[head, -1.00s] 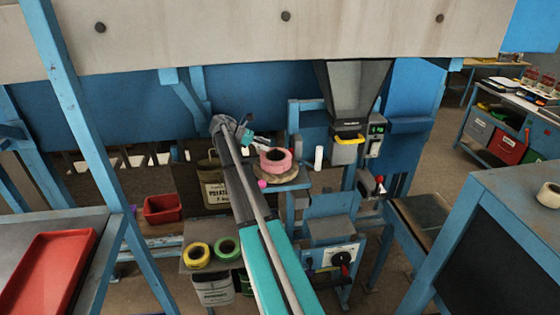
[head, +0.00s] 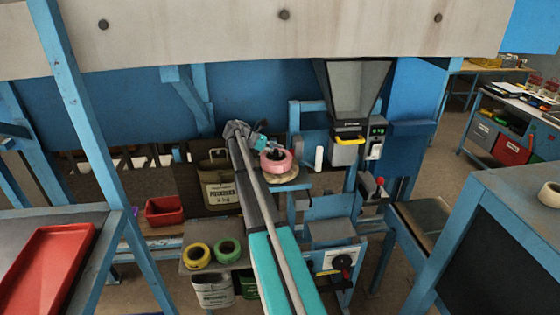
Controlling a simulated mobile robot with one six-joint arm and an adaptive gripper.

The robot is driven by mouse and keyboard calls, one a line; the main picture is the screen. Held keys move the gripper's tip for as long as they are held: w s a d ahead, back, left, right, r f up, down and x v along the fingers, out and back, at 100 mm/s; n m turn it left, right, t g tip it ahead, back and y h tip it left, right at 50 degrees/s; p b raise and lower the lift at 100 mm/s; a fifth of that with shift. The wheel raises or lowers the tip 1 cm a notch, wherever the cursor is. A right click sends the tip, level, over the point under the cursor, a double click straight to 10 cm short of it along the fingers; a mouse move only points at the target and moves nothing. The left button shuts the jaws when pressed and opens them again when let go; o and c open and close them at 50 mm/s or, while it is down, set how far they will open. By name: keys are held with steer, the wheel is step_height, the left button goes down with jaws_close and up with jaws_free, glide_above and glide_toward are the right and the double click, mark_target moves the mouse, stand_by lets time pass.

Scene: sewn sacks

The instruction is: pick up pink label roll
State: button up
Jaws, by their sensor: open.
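The pink label roll (head: 276,166) lies flat on a round tan disc (head: 285,180) on a small shelf in the middle of the head view. Its dark centre hole faces up. My gripper (head: 275,147) is open at the roll's upper left edge, with its fingertips over or close to the rim. I cannot tell whether the fingers touch the roll. My arm comes up from the bottom of the picture and hides part of the shelf to the left of the roll.
A white cylinder (head: 319,158) stands right of the roll, near a grey hopper (head: 356,90). A yellow roll (head: 197,255) and a green roll (head: 228,251) lie on a lower shelf. A sack (head: 221,192) hangs left of my arm. A red bin (head: 164,210) is further left.

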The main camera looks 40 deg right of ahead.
jaws_close()
steer(key=shift+r, duration=0.2)
stand_by(0.3)
step_height(320, 180, up, 10)
steer(key=p, duration=1)
steer(key=shift+f, duration=0.2)
stand_by(0.4)
